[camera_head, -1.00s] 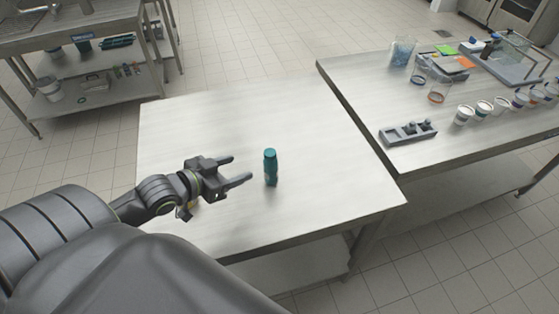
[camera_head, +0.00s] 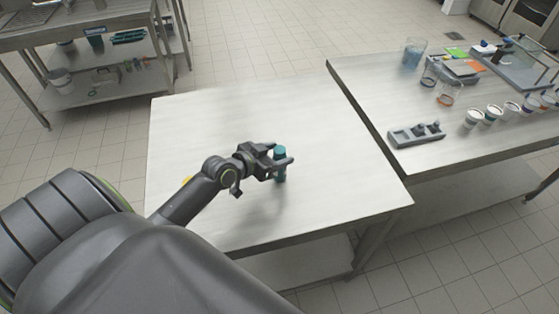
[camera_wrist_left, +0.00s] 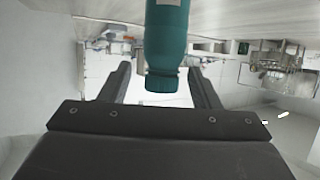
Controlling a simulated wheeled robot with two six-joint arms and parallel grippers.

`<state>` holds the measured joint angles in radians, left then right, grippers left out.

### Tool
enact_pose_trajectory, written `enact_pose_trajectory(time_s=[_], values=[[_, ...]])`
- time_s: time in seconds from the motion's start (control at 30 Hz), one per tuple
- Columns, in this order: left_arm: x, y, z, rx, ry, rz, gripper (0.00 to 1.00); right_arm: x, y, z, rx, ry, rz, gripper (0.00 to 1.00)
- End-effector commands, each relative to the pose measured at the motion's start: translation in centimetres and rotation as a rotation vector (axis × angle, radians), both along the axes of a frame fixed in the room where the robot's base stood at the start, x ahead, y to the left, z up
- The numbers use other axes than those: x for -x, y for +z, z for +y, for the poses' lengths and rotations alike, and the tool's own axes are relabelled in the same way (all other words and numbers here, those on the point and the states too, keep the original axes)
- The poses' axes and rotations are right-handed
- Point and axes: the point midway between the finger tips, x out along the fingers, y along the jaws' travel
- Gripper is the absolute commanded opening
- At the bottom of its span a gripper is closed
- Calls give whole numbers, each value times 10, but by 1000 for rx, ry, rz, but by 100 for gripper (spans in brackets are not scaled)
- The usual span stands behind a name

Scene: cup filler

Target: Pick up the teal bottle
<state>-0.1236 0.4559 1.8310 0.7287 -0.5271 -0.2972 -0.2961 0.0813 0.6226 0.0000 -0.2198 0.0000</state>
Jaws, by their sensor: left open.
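The teal bottle (camera_head: 280,152) stands upright on the near metal table (camera_head: 200,125). My left gripper (camera_head: 283,159) is at the bottle, with its two fingers open on either side of the upper part. The fingers hide part of the bottle in the head view. In the left wrist view the bottle (camera_wrist_left: 166,45) appears between the two fingers (camera_wrist_left: 160,85), with its cap end toward the palm side of the picture. A gap shows between the bottle and each finger there. My right gripper is not in view.
A second table at the right holds a grey holder (camera_head: 416,134), several white cups (camera_head: 474,118), a clear container (camera_head: 413,53) and a tray with coloured items. A shelved table (camera_head: 85,40) stands at the back left.

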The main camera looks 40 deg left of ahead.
Motion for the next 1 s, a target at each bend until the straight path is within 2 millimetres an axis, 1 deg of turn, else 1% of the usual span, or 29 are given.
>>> enact_pose_trajectory(time_s=[0.03, 0.1, 0.23, 0.33, 0.57, 1.0], values=[[-7, 0, 0, 4, 2, -1, 57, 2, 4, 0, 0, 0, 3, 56], [-14, -5, -1, 3, 1, -1, 57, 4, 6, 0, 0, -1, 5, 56], [-25, -10, -4, 2, 1, -1, 57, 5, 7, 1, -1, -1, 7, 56], [-29, -12, -5, 2, 1, 0, 57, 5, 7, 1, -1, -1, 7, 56], [-29, -13, -5, 0, 0, 0, 57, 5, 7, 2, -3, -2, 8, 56], [-29, -13, -5, 0, 0, 0, 0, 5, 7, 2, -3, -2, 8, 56]])
